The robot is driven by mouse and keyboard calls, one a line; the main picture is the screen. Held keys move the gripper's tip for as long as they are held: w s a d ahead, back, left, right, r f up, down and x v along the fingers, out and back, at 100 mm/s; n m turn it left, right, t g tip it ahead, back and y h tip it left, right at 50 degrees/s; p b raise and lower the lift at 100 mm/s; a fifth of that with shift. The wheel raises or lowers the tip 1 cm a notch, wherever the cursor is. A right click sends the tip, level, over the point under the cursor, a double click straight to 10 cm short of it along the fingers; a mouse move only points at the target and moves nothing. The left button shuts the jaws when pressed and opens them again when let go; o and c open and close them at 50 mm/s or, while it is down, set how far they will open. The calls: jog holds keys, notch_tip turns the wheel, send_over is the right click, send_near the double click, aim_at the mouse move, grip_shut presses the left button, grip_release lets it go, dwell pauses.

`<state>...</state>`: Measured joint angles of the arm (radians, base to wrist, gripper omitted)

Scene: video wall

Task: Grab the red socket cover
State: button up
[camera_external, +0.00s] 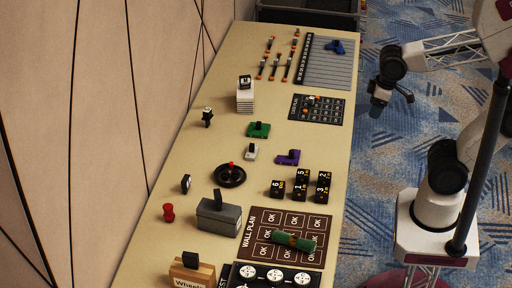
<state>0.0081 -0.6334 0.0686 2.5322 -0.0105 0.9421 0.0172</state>
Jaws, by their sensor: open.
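A small red spool-shaped piece (168,212) stands upright near the left edge of the long beige table (140,240). It is the only mostly red loose piece I see, but I cannot tell for sure that it is the socket cover. My gripper (391,104) is open and empty. It hangs over the blue carpet beyond the table's right edge, far up and right of the red piece and touching nothing.
A black disc with a red-tipped stick (230,174), black number cubes (301,186) and a WALL PLAN board (290,238) lie farther right. A panelled wall (90,110) borders the left.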

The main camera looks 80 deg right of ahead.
jog(key=w+a+f+m+g+y, duration=0.1)
jog(key=w+a+f+m+y, duration=0.2)
jog(key=w, duration=0.8)
jog(key=w+a+f+m+y, duration=0.15)
jog(key=w+a+m, duration=0.25)
jog(key=w, duration=0.8)
jog(key=w+a+f+m+g+y, duration=0.1)
jog(key=w+a+f+m+y, duration=0.2)
jog(key=w, duration=0.8)
jog(key=w+a+f+m+t+y, duration=0.2)
jog(key=w+f+m, duration=0.3)
jog(key=w+f, duration=0.6)
jog(key=w+a+f+m+t+y, duration=0.2)
jog(key=w+f+m, duration=0.4)
jog(key=w+f, duration=0.5)
jog(key=w+y, duration=0.1)
jog(key=w, duration=0.4)
jog(key=shift+w+a, duration=0.25)
jog(key=shift+w, duration=0.05)
jog(key=shift+a, duration=0.1)
send_near(169, 213)
jog(key=shift+w+a+f, duration=0.35)
jog(key=shift+w+a, duration=0.1)
jog(key=shift+w, duration=0.05)
jog(key=shift+w+a+f, duration=0.3)
jog(key=shift+w+a, duration=0.1)
jog(key=shift+w, duration=0.15)
jog(key=shift+a, duration=0.15)
